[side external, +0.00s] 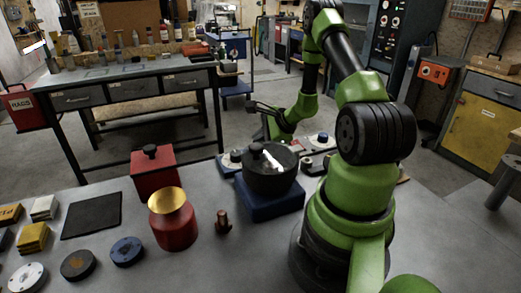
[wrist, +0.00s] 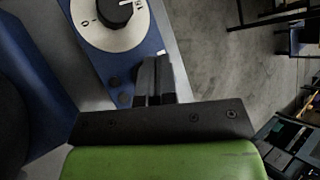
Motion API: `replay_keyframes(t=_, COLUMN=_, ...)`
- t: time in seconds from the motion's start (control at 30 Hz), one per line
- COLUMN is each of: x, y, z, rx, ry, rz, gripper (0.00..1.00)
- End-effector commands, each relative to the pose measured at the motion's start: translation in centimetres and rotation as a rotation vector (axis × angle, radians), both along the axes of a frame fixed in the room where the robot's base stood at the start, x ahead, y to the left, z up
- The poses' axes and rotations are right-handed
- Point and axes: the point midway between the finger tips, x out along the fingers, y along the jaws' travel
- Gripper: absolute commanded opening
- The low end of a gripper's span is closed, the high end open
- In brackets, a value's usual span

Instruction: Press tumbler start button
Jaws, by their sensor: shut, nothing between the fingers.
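The tumbler, a black drum (side external: 268,176) with a knobbed lid, sits on a dark blue base (side external: 270,200) in the side view. In the wrist view a blue control panel (wrist: 148,45) carries a black knob (wrist: 114,10) on a white dial. Two small dark round buttons (wrist: 118,92) lie below the dial; I cannot tell which is the start button. My gripper (wrist: 153,66) is shut and empty, with its fingers just right of these buttons in the picture. In the side view my gripper (side external: 266,122) is behind the drum, and its tips are hard to make out.
A red jar with a gold lid (side external: 172,220), a dark red box (side external: 153,172) and a small reddish-brown piece (side external: 223,222) stand left of the tumbler. Several discs, blocks and a black mat (side external: 92,215) lie farther left. Bare grey tabletop (side external: 200,265) is in front.

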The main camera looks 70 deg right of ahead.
Motion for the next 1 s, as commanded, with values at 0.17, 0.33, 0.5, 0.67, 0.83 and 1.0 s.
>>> replay_keyframes(t=0.17, x=0.0, y=0.0, z=-0.4, rx=0.0, ry=0.0, rz=0.0, gripper=0.0)
replay_keyframes(t=0.33, x=0.0, y=0.0, z=-0.9, rx=0.0, ry=0.0, rz=0.0, gripper=0.0)
replay_keyframes(t=0.5, x=0.0, y=0.0, z=-0.8, rx=0.0, ry=0.0, rz=0.0, gripper=0.0)
replay_keyframes(t=0.67, x=0.0, y=0.0, z=-0.9, rx=0.0, ry=0.0, rz=0.0, gripper=0.0)
replay_keyframes(t=0.83, x=0.0, y=0.0, z=-1.0, rx=0.0, ry=0.0, rz=0.0, gripper=0.0)
replay_keyframes(t=1.0, x=0.0, y=0.0, z=-1.2, rx=0.0, ry=0.0, rz=0.0, gripper=0.0)
